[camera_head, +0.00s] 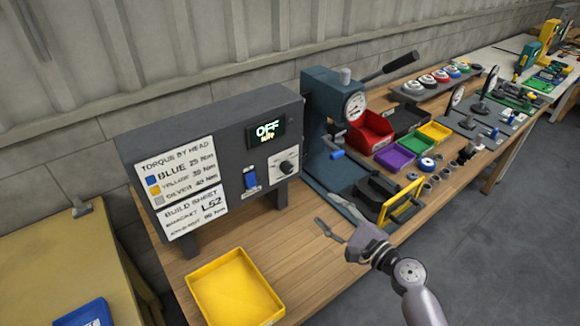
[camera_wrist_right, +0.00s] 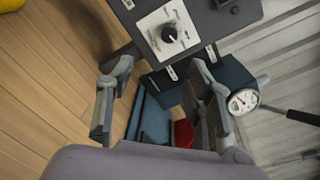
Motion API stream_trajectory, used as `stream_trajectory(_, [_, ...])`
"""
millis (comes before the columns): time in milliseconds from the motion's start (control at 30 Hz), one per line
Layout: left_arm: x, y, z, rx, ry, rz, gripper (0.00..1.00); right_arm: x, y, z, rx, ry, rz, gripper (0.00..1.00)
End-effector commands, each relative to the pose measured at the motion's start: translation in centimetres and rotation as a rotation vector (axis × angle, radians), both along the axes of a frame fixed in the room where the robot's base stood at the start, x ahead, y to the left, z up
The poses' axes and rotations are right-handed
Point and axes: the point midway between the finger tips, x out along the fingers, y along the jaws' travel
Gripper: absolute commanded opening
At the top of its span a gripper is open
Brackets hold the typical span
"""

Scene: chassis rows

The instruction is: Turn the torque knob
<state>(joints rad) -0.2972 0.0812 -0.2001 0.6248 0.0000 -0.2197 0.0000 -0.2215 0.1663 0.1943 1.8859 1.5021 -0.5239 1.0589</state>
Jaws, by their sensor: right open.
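The torque knob (camera_head: 287,167) is a dark round knob on a white dial plate, on the front of a dark grey control box (camera_head: 225,160). It also shows in the right wrist view (camera_wrist_right: 169,33), beyond the fingers and near the top edge. My right gripper (camera_head: 328,210) is open and empty, in front of the box and to the lower right of the knob, apart from it. Its two fingers (camera_wrist_right: 158,110) stand wide apart in the wrist view. The display (camera_head: 267,131) reads OFF. A blue switch (camera_head: 250,178) sits left of the knob. My left gripper is out of view.
A yellow tray (camera_head: 235,288) lies on the wooden bench in front. Coloured bins, including a red one (camera_head: 370,130), and small parts crowd the right. Bare bench lies below the box.

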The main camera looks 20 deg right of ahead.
Motion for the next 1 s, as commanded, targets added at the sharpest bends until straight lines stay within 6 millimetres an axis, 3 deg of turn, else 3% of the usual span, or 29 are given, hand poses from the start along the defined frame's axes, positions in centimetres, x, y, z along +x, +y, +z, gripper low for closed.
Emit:
stream_trajectory(100, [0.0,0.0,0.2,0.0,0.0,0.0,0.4,0.7,-0.7,0.8,0.068,-0.004,-0.025,0.48])
stream_trajectory(267, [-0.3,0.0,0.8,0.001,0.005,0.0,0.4,2.4,-0.2,1.0,0.075,-0.005,-0.028,0.48])
stream_trajectory(800, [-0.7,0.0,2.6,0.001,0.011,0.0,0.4,13.2,3.8,0.8,0.071,-0.005,-0.025,0.48])
stream_trajectory(1000, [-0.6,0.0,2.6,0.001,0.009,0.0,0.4,15.8,4.8,0.7,0.07,-0.004,-0.025,0.48])
